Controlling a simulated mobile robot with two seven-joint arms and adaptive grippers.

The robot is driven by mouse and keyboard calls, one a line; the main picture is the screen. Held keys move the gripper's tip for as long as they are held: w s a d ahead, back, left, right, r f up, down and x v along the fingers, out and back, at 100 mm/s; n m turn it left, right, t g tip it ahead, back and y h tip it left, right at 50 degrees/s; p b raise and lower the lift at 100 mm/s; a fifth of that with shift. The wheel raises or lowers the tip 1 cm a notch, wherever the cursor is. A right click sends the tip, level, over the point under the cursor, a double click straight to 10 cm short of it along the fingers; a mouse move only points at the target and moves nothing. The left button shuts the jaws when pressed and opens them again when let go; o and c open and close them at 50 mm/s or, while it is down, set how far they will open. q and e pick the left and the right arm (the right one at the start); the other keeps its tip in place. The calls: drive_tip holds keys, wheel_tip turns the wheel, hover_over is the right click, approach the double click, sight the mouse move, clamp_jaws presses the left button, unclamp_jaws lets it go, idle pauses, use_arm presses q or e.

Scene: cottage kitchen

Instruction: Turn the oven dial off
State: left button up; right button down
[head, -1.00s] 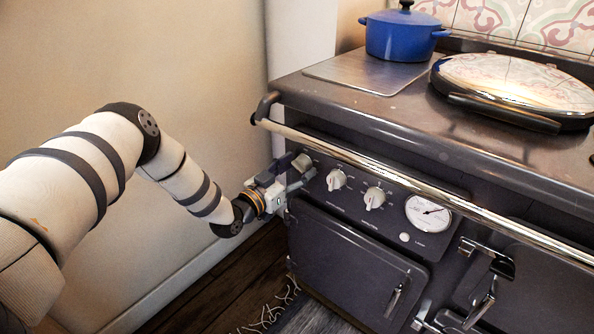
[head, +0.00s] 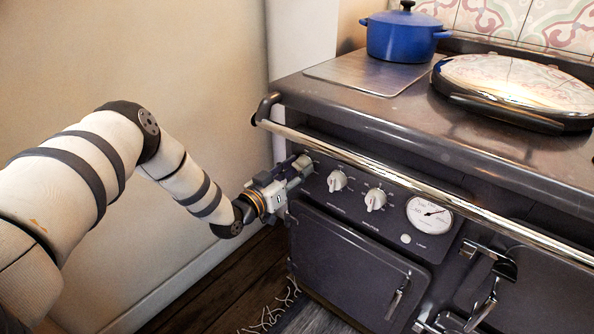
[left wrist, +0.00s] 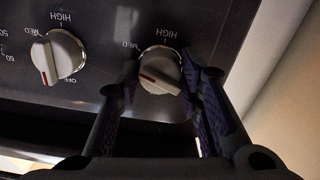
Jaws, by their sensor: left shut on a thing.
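The oven (head: 350,255) is a dark range cooker with a row of pale dials under its front rail. My left gripper (head: 298,172) is at the leftmost dial in the head view, where the gripper mostly hides that dial. In the left wrist view this dial (left wrist: 159,68) is cream with a red mark, and my left gripper (left wrist: 160,95) is shut on it, one finger on each side. A middle dial (head: 337,181) and a right dial (head: 375,199) are untouched. My right gripper is not in view.
A chrome rail (head: 385,178) runs along the oven front just above the dials. A round gauge (head: 428,214) sits right of them. A blue pot (head: 403,38) and a domed lid (head: 515,84) are on top. The wall (head: 130,60) is close on the left.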

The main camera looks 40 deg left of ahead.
use_arm(q)
drive_tip(key=n+b, duration=0.6)
drive_tip(key=n, duration=1.6)
drive_tip(key=shift+d+r, duration=0.1)
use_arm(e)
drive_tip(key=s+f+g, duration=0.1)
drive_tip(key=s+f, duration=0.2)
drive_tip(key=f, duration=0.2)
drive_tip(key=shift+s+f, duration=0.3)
use_arm(q)
drive_tip(key=shift+n, duration=0.3)
drive_tip(key=o, duration=1.2)
drive_tip(key=shift+c, duration=0.2)
